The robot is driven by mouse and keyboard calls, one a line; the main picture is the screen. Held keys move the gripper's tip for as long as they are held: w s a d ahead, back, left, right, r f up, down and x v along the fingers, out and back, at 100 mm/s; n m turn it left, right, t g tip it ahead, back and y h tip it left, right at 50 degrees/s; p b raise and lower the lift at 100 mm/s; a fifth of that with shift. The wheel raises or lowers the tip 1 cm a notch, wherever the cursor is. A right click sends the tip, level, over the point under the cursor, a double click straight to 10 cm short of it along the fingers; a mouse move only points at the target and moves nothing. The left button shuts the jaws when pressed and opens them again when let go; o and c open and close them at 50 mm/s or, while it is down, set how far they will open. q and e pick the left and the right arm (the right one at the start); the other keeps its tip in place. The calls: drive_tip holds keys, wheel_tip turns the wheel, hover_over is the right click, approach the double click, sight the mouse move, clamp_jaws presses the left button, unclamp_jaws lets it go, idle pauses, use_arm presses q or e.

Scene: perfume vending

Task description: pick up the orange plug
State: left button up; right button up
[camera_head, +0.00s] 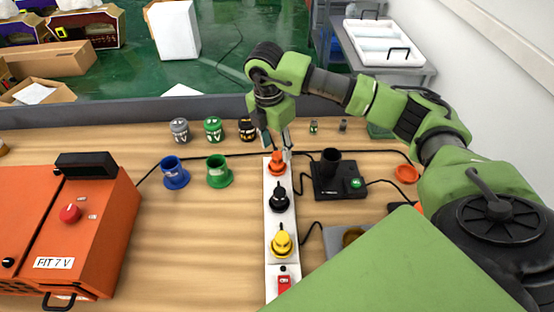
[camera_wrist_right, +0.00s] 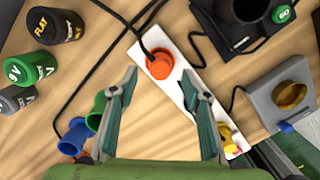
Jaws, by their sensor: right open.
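The orange plug (camera_head: 277,168) stands at the far end of a white power strip (camera_head: 268,212) on the wooden table. In the right wrist view the orange plug (camera_wrist_right: 160,66) shows just beyond the gap between my fingertips, with a black cable beside it. My right gripper (camera_head: 277,143) is open and empty, pointing down just above and behind the plug. Its two spread fingers (camera_wrist_right: 160,78) show in the right wrist view, apart from the plug. My left gripper is not in view.
A black plug (camera_head: 279,198) and a yellow plug (camera_head: 281,242) follow on the strip, with a red switch (camera_head: 284,283) at its near end. Blue (camera_head: 175,173) and green (camera_head: 218,171) cups stand left. A black device (camera_head: 338,182) stands right. An orange machine (camera_head: 65,235) fills the left.

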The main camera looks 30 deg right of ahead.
sight(277, 154)
drive_tip(key=f, duration=0.1)
drive_tip(key=f+p, duration=0.1)
drive_tip(key=f, duration=0.2)
drive_tip(key=shift+d, duration=0.3)
clamp_jaws()
